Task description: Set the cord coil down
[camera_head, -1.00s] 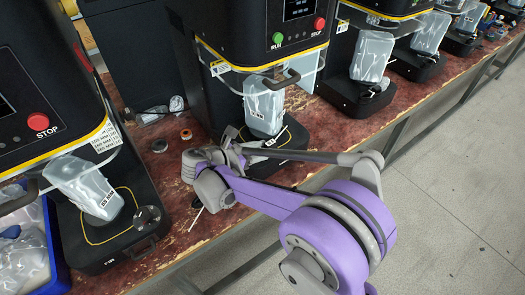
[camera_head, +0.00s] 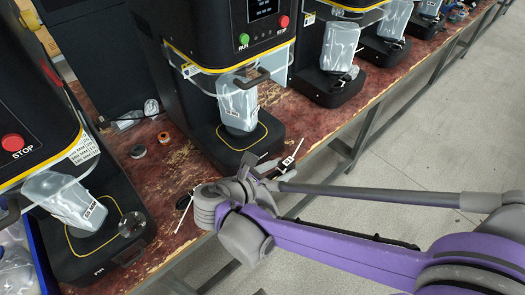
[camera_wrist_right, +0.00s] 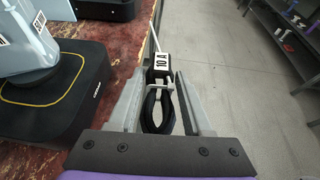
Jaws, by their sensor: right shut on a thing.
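The cord coil (camera_wrist_right: 157,108) is a black loop with a white tie and a black block labelled "10 A". My right gripper (camera_wrist_right: 162,98) is shut on it, with one grey finger on each side. In the head view my right gripper (camera_head: 268,172) is by the bench's front edge, just off the front right corner of a seamer's base. A piece with a white label (camera_head: 292,155) shows just past its fingertips. I cannot tell whether the coil touches the bench. My left gripper is out of view.
Seamers with clear pouches stand in a row on the worn red bench (camera_head: 175,165). The nearest base (camera_head: 240,140) is beside my gripper. Open floor (camera_head: 430,130) lies beyond the front edge.

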